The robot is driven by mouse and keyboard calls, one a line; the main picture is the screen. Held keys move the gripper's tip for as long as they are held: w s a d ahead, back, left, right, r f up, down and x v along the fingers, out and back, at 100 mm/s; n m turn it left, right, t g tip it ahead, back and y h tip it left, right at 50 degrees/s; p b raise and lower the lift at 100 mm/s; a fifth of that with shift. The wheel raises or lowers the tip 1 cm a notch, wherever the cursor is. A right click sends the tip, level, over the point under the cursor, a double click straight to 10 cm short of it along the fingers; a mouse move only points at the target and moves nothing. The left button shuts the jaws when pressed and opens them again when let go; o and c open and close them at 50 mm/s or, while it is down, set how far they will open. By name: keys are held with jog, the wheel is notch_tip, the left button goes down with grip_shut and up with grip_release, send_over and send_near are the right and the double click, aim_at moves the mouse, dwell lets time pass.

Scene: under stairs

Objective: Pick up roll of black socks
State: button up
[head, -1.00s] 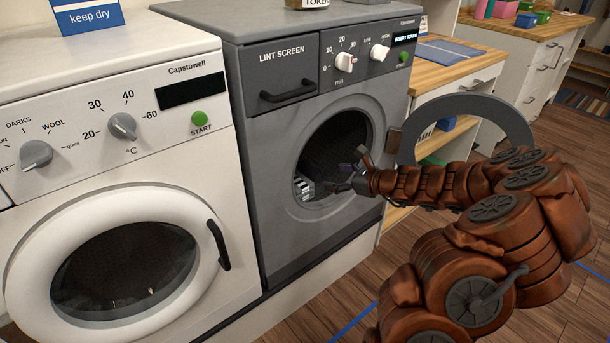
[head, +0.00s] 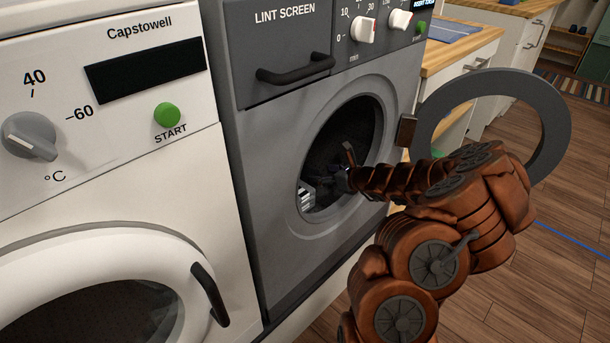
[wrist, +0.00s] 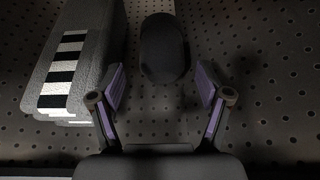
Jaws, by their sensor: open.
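The roll of black socks (wrist: 163,48) shows in the wrist view as a dark rounded shape on the perforated drum wall. It lies ahead of my gripper, roughly centred between the two fingers, and seems just beyond the fingertips. My gripper (wrist: 162,95) is open and empty, with purple pads on its fingers. In the head view my gripper (head: 340,178) is inside the round opening of the grey dryer (head: 270,170). The socks cannot be made out in the head view.
A grey folded cloth (wrist: 75,65) with black and white stripes lies left of my gripper in the drum, close to the left finger. The dryer's ring-shaped door (head: 550,120) stands open at right. A white washer (head: 110,190) stands at left, its door shut.

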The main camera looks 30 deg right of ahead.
aim_at(305, 171)
jog(key=shift+b+x, duration=0.5)
jog(key=shift+x, duration=1.4)
jog(key=b+x, duration=0.2)
jog(key=x, duration=0.2)
jog(key=shift+w+f, duration=0.1)
jog(key=shift+f, duration=0.2)
jog(key=shift+w+a, duration=0.1)
jog(key=shift+w, duration=0.3)
jog(key=c, duration=0.9)
